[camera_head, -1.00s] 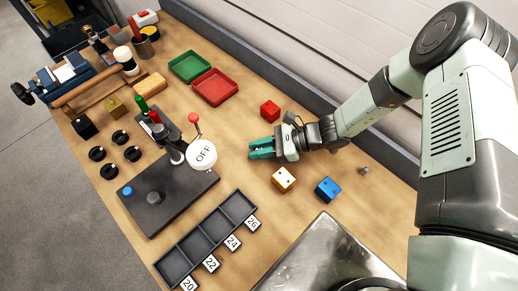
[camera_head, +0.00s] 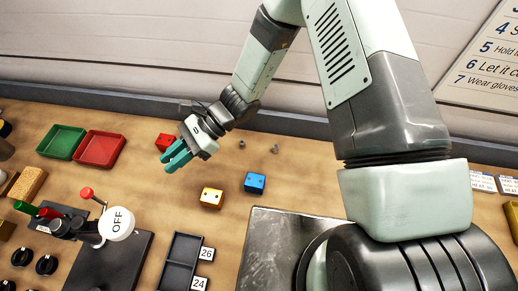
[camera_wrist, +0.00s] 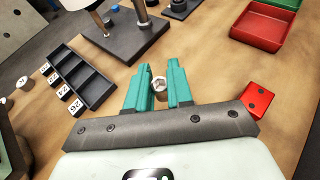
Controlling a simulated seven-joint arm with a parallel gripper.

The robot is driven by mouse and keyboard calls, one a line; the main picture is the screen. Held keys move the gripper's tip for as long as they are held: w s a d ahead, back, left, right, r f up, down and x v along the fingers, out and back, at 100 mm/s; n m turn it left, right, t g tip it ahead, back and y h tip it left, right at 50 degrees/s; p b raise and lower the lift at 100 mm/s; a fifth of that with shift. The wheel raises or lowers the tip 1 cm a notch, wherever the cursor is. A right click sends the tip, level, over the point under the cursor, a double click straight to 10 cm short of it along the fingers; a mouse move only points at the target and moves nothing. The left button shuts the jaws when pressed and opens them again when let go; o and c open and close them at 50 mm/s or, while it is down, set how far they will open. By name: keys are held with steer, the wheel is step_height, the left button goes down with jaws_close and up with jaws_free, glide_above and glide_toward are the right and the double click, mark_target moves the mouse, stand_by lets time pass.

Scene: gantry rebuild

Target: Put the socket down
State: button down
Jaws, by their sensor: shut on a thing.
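My gripper (camera_head: 176,158) has teal fingers and hangs over the wooden bench, close to a red block. In the wrist view the fingers (camera_wrist: 158,88) are closed around a small silver socket (camera_wrist: 159,84), whose round end shows between them. In the head view the socket is hidden by the fingers. I cannot tell how high it is above the bench. A dark rack (camera_wrist: 82,75) with several open compartments and number labels lies to the left in the wrist view; in the head view its near part (camera_head: 183,262) shows labels 26 and 24.
The red block (camera_wrist: 260,101) is right of the fingers. Small metal pieces (camera_head: 242,145) lie behind. Bare bench lies between.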

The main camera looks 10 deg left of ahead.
steer(key=w+d+m+t+y, duration=0.3)
steer(key=w+d+m+t, duration=0.1)
steer(key=w+d, duration=0.85)
steer(key=m+t+y, duration=0.1)
steer(key=m+t, duration=0.4)
glide_above(302, 156)
step_height(302, 156, down, 5)
steer(key=shift+r, duration=0.2)
steer(key=shift+f, duration=2.55)
steer(key=shift+f, duration=0.2)
steer(key=c, duration=1)
jaws_free()
